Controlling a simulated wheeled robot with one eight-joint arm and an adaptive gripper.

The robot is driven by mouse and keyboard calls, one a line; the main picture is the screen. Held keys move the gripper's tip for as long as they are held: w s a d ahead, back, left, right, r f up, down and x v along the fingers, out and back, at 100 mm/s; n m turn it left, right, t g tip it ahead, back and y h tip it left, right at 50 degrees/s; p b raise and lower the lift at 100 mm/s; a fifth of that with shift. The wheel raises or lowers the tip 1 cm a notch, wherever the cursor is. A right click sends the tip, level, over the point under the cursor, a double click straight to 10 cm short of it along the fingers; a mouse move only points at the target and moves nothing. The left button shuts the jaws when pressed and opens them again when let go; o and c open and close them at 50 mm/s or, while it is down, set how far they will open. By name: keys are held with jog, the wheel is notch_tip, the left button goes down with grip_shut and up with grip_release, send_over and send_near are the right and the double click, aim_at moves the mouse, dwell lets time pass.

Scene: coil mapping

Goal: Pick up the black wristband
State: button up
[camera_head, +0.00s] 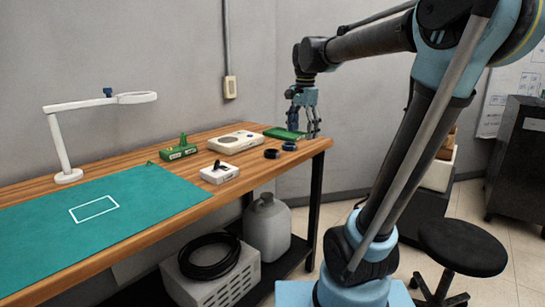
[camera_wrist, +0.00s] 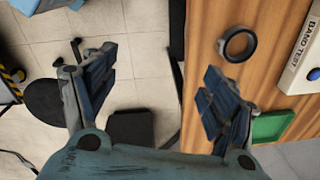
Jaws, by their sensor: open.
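A black wristband (camera_head: 271,153) lies flat near the front of the wooden workbench's right end.
A white band tester (camera_head: 235,142) stands left of the rings, with a green tray (camera_head: 284,134) behind them. A white switch box (camera_head: 220,173) and a green device (camera_head: 178,152) stand further left. A teal mat (camera_head: 150,215) covers the bench's left part. A black stool (camera_head: 462,247) stands right.

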jog(key=w+a+r+m, duration=0.6)
jog(key=w+a, duration=0.5)
jog(key=shift+g, duration=0.4)
notch_tip(320, 180, down, 11)
jog(key=shift+s+f, duration=0.15)
jog(key=shift+f, duration=1.3)
jog(key=shift+s+f, duration=0.15)
jog(key=shift+f, duration=1.3)
jog(key=shift+c, duration=0.6)
jog(key=c, duration=0.8)
